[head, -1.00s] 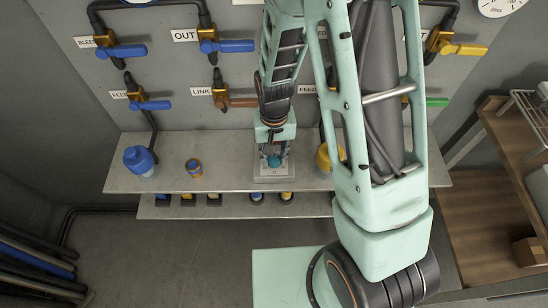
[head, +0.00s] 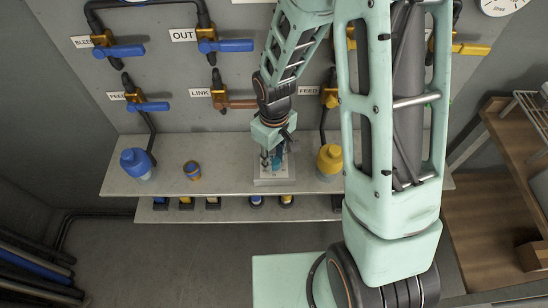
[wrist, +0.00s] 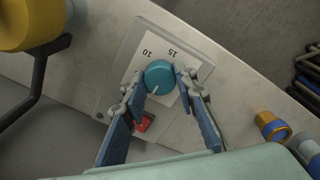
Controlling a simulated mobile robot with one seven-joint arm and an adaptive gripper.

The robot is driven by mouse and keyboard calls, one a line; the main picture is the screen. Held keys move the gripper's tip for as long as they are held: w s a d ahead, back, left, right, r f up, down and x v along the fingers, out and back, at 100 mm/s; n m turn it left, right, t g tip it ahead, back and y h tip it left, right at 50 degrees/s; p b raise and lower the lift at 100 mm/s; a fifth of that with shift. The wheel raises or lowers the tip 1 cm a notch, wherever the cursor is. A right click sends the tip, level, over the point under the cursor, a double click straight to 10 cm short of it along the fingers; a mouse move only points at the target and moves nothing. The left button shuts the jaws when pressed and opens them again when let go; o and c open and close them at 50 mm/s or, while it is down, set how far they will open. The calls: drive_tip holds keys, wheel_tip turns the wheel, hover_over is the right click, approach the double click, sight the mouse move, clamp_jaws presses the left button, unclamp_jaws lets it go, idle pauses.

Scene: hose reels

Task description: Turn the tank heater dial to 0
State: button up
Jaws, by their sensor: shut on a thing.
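The tank heater dial (wrist: 160,76) is a round teal knob with a white pointer line. It sits on a pale plate (wrist: 186,48) with the numbers 10 and 15 showing beyond the knob. In the wrist view the line points down and slightly left, away from both numbers. My gripper (wrist: 161,78) is shut on the dial, with one blue-padded finger on each side. A red part (wrist: 144,122) shows on the plate between the fingers. In the head view my gripper (head: 274,155) is tilted over the heater box (head: 275,182) on the shelf, largely hiding the dial.
A yellow bottle (head: 329,160) stands close right of the heater box. A small blue-and-orange jar (head: 192,170) and a blue bottle (head: 137,163) stand farther left. Pipes and valves line the wall behind. The shelf (head: 228,165) is clear just left of the box.

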sight(274, 161)
idle(0.5)
drive_tip(key=o, duration=1.2)
drive_tip(key=shift+c, duration=0.2)
drive_tip(key=shift+r, duration=0.1)
wheel_tip(274, 161, up, 12)
